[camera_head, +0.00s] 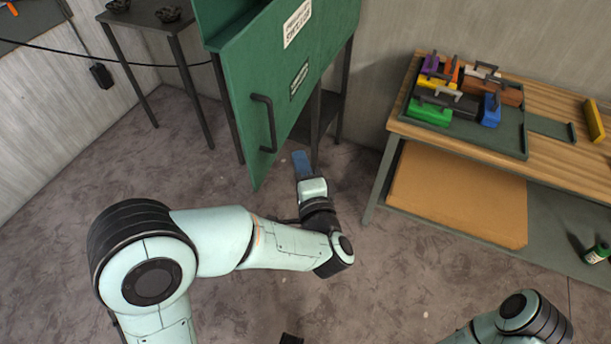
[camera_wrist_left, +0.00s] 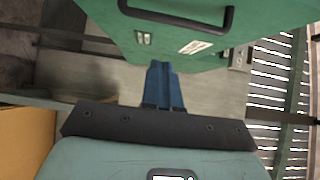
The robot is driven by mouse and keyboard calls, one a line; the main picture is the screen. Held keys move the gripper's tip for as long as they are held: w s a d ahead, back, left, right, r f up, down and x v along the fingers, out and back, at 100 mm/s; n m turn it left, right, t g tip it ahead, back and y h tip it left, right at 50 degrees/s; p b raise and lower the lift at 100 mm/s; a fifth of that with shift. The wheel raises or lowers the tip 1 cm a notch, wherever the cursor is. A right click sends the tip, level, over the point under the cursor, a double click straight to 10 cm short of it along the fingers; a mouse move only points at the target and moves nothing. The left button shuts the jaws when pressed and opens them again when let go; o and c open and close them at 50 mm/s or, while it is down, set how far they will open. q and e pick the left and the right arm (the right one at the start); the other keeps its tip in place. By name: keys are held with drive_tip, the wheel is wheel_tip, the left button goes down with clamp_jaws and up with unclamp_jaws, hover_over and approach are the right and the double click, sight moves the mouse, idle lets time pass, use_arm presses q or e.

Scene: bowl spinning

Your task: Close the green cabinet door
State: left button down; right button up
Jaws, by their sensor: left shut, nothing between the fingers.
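The green cabinet (camera_head: 327,30) stands at the top middle of the head view on a dark frame with legs. Its green door (camera_head: 240,105) hangs open, swung out toward me, with a dark bar handle (camera_head: 266,122) on its face. The door and handle also show at the top of the left wrist view (camera_wrist_left: 178,12). My left gripper (camera_head: 301,163) has blue fingers and is just right of the door's lower part, apart from the handle. Its fingers are together and empty in the left wrist view (camera_wrist_left: 163,82). My right gripper is out of view; only part of that arm shows at lower right.
A wooden workbench (camera_head: 560,100) stands at right, with a tray (camera_head: 470,139) of coloured blocks and a yellow block (camera_head: 593,121). A green bottle (camera_head: 597,253) is on its lower shelf. A small dark table (camera_head: 140,20) stands left of the cabinet. Open floor lies in front.

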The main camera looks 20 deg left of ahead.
use_arm(q)
drive_tip(key=w+a, duration=0.3)
drive_tip(key=a, duration=0.3)
drive_tip(key=shift+w, duration=0.35)
